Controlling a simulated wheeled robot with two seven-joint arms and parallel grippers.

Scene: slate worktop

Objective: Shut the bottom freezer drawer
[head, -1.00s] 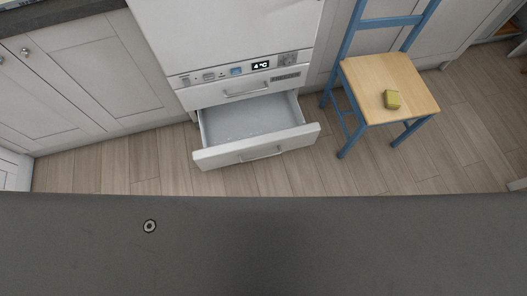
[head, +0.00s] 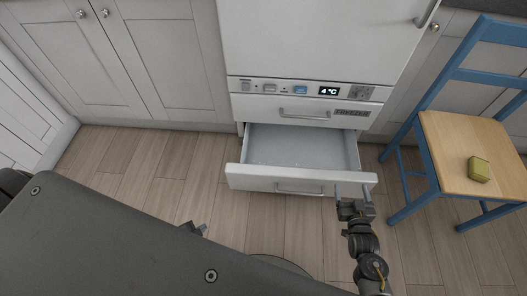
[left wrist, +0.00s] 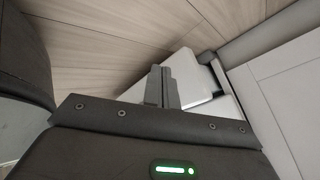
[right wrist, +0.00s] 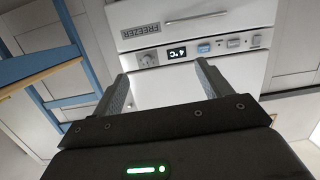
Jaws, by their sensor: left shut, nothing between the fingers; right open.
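The bottom freezer drawer (head: 255,180) stands pulled out of the white freezer in the head view, with its pale inside empty and a bar handle (head: 299,189) on its front. My right gripper (head: 354,193) is open at the right end of the drawer front; I cannot tell whether it touches. In the right wrist view its spread fingers (right wrist: 160,78) have nothing between them. My left gripper (head: 200,228) is left of and nearer than the drawer, partly hidden by my body. The left wrist view shows its fingers (left wrist: 162,75) shut and empty, with white drawer surfaces (left wrist: 191,75) beyond.
A blue chair (head: 462,150) with a wooden seat stands right of the drawer, with a yellow-green block (head: 479,169) on it. The upper freezer drawer (head: 305,111) is shut under the control panel. White cabinets (head: 150,60) flank the left. Wood floor (head: 140,165) is clear left of the drawer.

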